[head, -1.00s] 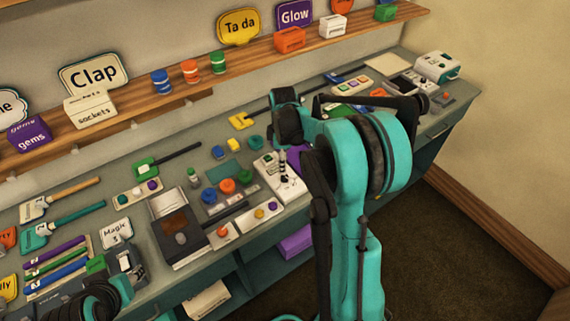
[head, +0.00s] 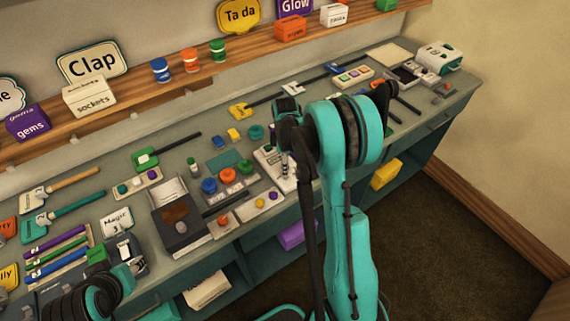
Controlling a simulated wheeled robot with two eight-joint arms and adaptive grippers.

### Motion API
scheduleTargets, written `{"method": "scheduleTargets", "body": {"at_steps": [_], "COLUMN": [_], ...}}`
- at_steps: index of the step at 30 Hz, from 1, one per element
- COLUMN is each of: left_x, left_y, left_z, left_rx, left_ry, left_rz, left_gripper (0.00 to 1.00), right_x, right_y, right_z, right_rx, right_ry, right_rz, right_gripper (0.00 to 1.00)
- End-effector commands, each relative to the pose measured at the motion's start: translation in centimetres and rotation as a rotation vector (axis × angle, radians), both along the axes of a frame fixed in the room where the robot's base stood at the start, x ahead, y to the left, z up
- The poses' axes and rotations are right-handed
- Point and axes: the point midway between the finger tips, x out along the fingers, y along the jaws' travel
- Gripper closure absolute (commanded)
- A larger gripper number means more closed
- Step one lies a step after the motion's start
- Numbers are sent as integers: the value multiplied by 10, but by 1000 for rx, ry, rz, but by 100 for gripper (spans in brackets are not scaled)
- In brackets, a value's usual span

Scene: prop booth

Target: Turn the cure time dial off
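I cannot make out a labelled cure time dial in the head view. A white device (head: 268,160) stands on the bench, partly hidden behind my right arm. A small dark-and-light upright part (head: 284,166) shows at its right side. A dark box with an open lid (head: 181,222) sits nearer the bench's front edge. My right gripper (head: 287,128) is above and behind the white device, and its fingertips are not clear. My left arm's dark end (head: 100,295) is at the lower left, and its fingers cannot be made out.
A panel with blue, orange and green round knobs (head: 228,175) lies left of the white device. A small strip with coloured buttons (head: 260,206) is near the front edge. A wooden shelf (head: 140,127) runs behind. Brushes and pens lie at the left.

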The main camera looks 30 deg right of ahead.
Motion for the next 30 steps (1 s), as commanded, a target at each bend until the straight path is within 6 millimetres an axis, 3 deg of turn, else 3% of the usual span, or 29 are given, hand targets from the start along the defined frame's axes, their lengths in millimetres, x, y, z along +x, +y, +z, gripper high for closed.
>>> {"method": "scheduleTargets", "body": {"at_steps": [1,6,20,30], "left_x": [0,0,0,0], "left_y": [0,0,0,0], "left_z": [0,0,-3,-11], "left_rx": [0,0,0,0], "left_ry": [0,0,0,0], "left_rz": [0,0,0,0], "left_gripper": [60,60,60,60], "right_x": [0,0,0,0], "right_y": [0,0,0,0], "right_z": [0,0,0,-1], "right_rx": [0,0,0,0], "right_ry": [0,0,0,0], "right_rz": [0,0,-67,-326], "right_gripper": [57,100,100,100]}}
